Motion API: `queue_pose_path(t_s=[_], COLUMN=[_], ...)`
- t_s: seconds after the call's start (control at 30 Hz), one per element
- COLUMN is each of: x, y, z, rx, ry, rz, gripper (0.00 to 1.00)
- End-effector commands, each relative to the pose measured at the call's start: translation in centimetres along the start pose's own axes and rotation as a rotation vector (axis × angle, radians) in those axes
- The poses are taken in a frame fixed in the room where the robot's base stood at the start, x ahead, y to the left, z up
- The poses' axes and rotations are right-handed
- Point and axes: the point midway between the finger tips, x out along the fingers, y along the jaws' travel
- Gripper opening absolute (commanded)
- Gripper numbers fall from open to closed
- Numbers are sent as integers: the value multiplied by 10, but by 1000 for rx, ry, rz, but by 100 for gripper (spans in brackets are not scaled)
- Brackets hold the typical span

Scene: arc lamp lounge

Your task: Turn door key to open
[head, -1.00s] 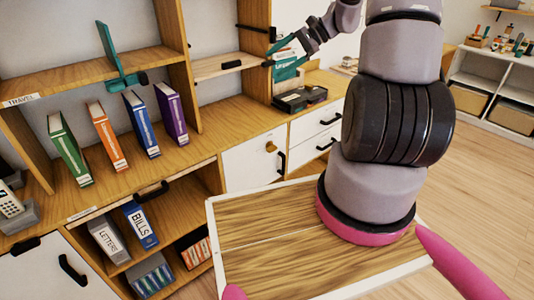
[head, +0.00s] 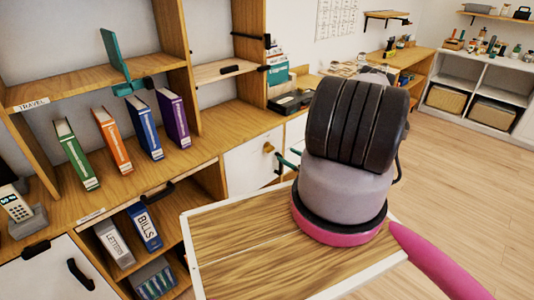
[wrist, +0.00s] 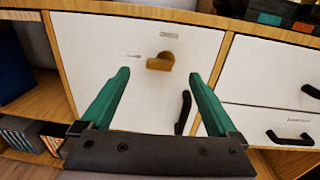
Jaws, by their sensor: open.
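A white cabinet door (head: 245,168) stands closed below the wooden counter; it fills the middle of the wrist view (wrist: 90,48). A brass-coloured key (head: 268,147) sticks out of its upper part. In the wrist view the key (wrist: 162,61) appears as a stubby gold piece under a small label. A black handle (wrist: 183,110) is on the door's right side, partly behind a finger. My gripper (wrist: 160,76) is open and empty, its teal fingers pointing at the door on either side of the key's line. I cannot tell the remaining gap to the key.
White drawers (wrist: 270,75) with black handles are right of the door. An open compartment with binders (wrist: 20,135) is on its left. Several upright books (head: 145,128) and a black tray (head: 290,103) stand on the counter. Open wooden floor (head: 470,170) lies to the right.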

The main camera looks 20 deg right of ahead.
Motion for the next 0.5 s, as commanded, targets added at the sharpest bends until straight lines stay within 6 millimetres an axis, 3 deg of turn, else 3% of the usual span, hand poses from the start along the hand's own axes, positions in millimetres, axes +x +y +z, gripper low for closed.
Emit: queue_pose_path(t_s=[0.1,0.23,0.5], x=[-7,0,49], y=[0,0,-1], z=[-16,-18,-18], rx=[20,22,21], ry=[2,2,1], rz=[-45,-52,-47], gripper=[95,95,95])
